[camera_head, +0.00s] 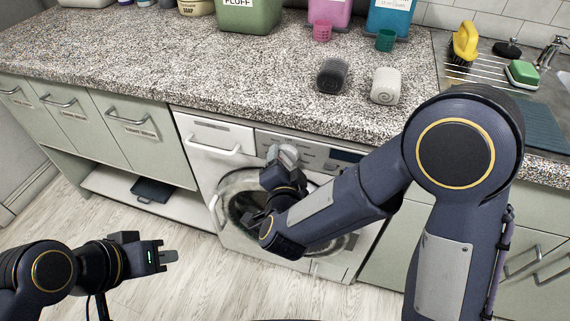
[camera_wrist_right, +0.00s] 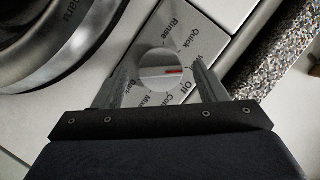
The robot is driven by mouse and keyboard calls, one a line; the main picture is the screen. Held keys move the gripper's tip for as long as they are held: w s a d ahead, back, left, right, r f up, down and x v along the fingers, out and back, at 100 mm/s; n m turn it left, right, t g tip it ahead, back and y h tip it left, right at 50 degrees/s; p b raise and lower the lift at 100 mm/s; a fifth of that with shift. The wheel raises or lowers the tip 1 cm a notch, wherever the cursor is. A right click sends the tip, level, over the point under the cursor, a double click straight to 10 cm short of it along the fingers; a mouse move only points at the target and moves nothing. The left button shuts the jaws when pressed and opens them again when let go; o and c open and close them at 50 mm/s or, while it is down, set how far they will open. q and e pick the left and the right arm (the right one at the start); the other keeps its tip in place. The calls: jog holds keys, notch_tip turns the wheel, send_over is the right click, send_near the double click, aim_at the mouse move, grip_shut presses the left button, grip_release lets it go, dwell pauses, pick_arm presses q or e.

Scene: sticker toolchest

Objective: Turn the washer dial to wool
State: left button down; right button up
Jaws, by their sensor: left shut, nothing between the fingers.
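The washer (camera_head: 217,200) stands under the counter. Its round grey dial (camera_wrist_right: 158,68) faces the right wrist camera, with a red mark pointing right, toward a label that starts with W and is partly covered by a finger. Quick, Rinse and Off can be read around it; other labels are partly hidden. My right gripper (camera_wrist_right: 162,72) is open, with one finger on each side of the dial and a visible gap on both sides. In the head view my right gripper (camera_head: 285,158) is at the washer's control panel. My left gripper (camera_head: 170,257) is shut and empty, low at the left.
The speckled counter (camera_head: 200,70) holds a dark rounded item (camera_head: 332,76), a white one (camera_head: 385,86) and bottles at the back. The washer's round door (camera_wrist_right: 50,40) lies beside the dial. The floor (camera_head: 200,270) between my arms is clear.

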jog(key=v, duration=0.8)
jog(key=shift+p, duration=0.3)
jog(key=shift+w, duration=0.15)
jog(key=d+r+n+g+y, duration=0.4)
jog(key=d+r+y, duration=0.2)
jog(key=s+d+f+n+g+h, duration=0.1)
jog(key=s+d+f+n+g, duration=0.15)
jog(key=s+d, duration=0.45)
jog(key=s+d+f+n+g+h, duration=0.1)
jog(key=s+d+n+g, duration=0.15)
jog(key=s+d, duration=0.5)
notch_tip(320, 180, up, 17)
jog(key=s+p, duration=0.1)
jog(key=p, duration=1.7)
jog(key=shift+g, duration=0.3)
